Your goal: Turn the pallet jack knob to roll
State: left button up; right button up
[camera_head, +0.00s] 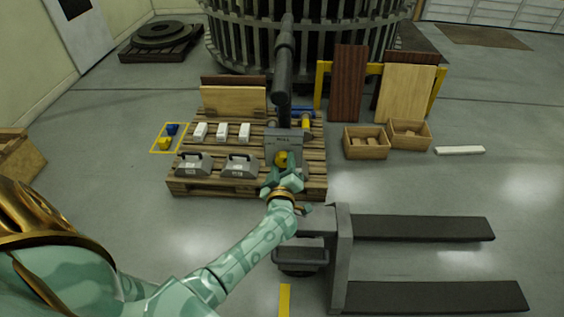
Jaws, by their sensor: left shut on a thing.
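The pallet jack's grey upright (343,255) and dark forks (425,228) stand in the lower right, with the forks pointing right. A grey control panel (283,141) with small lettering faces me near the middle, below a dark handle (284,75) that rises upward. A round yellow knob (282,158) sits on the panel's lower part. My left gripper (280,172) reaches up to the panel from below and is shut on the knob, covering its lower part. My right gripper is not in view.
Behind the panel, a wooden pallet (185,187) holds white blocks (222,131), grey handled weights (241,165) and boards. Wooden boxes (366,143) stand to the right. A large slatted round structure (250,40) fills the back. The floor at left is mostly clear.

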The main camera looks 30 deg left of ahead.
pick_arm(q)
jog(key=shift+f+n+p, duration=0.1)
jog(key=shift+n+p, duration=0.25)
jog(key=shift+n, duration=1.85)
jog(key=o, duration=1)
jog(key=shift+s+d, duration=0.1)
jog(key=shift+s+d, duration=0.15)
jog(key=shift+s, duration=0.1)
jog(key=shift+p+v, duration=2.6)
jog(key=shift+v, duration=5.2)
